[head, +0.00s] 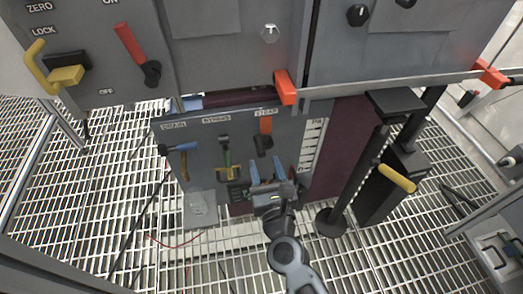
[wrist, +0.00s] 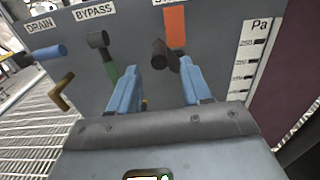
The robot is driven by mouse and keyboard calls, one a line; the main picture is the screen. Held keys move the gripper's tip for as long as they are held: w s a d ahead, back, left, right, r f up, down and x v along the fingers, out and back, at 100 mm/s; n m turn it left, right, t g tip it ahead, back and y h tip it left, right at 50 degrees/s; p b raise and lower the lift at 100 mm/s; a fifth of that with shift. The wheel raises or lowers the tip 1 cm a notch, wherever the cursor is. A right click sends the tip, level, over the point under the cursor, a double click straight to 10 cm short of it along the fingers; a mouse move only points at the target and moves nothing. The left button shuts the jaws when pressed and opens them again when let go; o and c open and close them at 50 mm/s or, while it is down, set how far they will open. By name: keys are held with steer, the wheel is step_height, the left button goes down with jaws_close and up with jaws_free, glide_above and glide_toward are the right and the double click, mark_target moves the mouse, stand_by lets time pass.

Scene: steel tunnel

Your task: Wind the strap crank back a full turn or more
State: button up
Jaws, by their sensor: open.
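No label reading "strap" is legible, so I cannot tell for sure which part is the strap crank. A yellow grip (head: 397,178) sticks out from a black post unit on the right in the head view. A small yellow handle (head: 230,172) sits low on the grey lever panel. My gripper (head: 267,166) is open in front of this panel, below the orange lever (head: 265,126). In the wrist view, my blue fingers (wrist: 158,68) are apart with nothing held between them. The orange lever's black hub (wrist: 165,52) shows behind and between their tips.
The panel (head: 208,185) also carries a blue-handled lever (head: 178,148) under DRAIN and a green one (head: 227,157) under BYPASS. A grey cabinet with an orange-capped rail (head: 390,88) overhangs it. Open grating floor (head: 100,225) lies left. A red wire (head: 175,243) lies low.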

mark_target(259, 144)
steer(key=shift+b+x, duration=0.45)
steer(key=shift+x, duration=3.5)
steer(key=shift+c, duration=0.2)
jaws_close()
